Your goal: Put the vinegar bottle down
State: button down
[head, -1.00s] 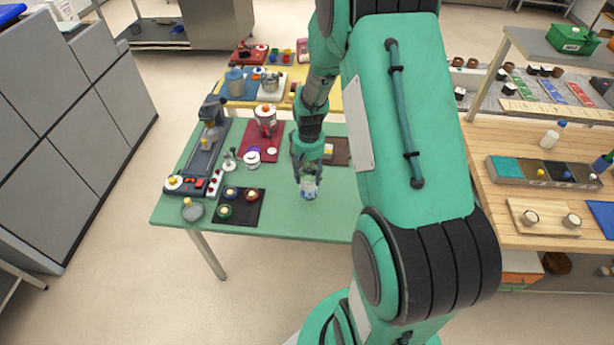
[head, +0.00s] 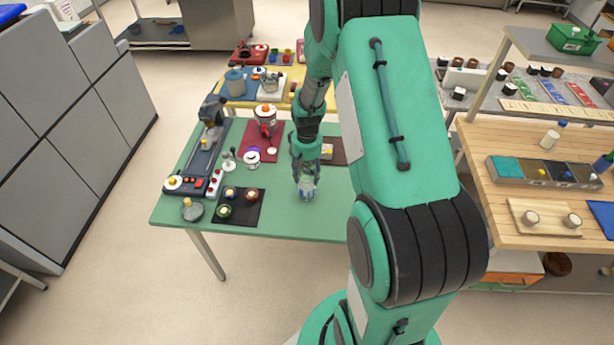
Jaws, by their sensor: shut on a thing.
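The vinegar bottle (head: 307,190) is a small, pale, clear-looking bottle in my gripper, over the front part of the green table (head: 285,222). My gripper (head: 305,180) points down and is shut on it. The fingers hide the bottle's upper part. The bottle looks upright. I cannot tell whether its base touches the tabletop or hangs just above it.
Left of the bottle, a black mat (head: 239,214) holds several small round pots. A dark red mat (head: 247,133) with a red-and-white machine and a brown tray (head: 333,152) lie behind. The green tabletop around the bottle is clear. A wooden counter (head: 510,225) stands right.

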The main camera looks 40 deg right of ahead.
jog(key=shift+w+f, duration=0.1)
jog(key=shift+f, duration=0.45)
jog(key=c, duration=0.8)
grip_release()
notch_tip(320, 180, up, 12)
jog(key=shift+r+p, duration=0.15)
jog(key=shift+p, duration=0.35)
